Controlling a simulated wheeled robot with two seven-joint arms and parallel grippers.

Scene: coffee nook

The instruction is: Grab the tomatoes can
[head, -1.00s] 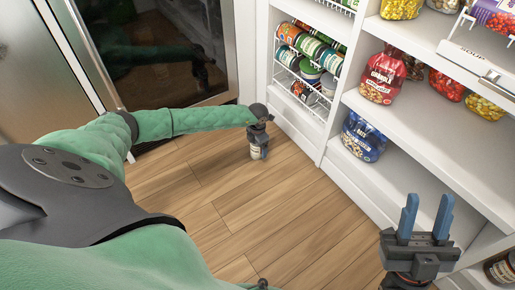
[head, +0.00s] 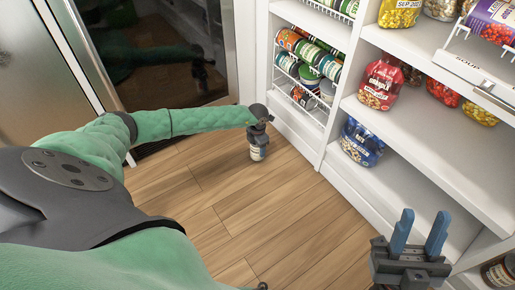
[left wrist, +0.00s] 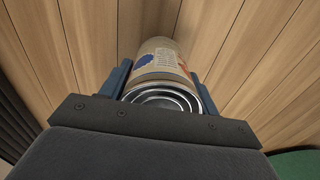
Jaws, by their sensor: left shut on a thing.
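A can with a cream, blue and orange label and a silver end (left wrist: 160,75) sits between the blue fingers of my left gripper (left wrist: 162,85) in the left wrist view. The jaws are shut on it. In the head view the can (head: 257,153) hangs below my left gripper (head: 258,140), over the wood floor in front of the shelves. I cannot read its label. My right gripper (head: 419,236) is at the lower right of the head view, with its two blue fingers apart and nothing between them.
A wire rack (head: 302,80) at the back holds several cans. White shelves (head: 430,130) on the right hold a red bag (head: 381,82) and a blue bag (head: 361,141). A glass-fronted appliance (head: 155,50) stands at the back left. The wood floor (head: 285,220) is clear.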

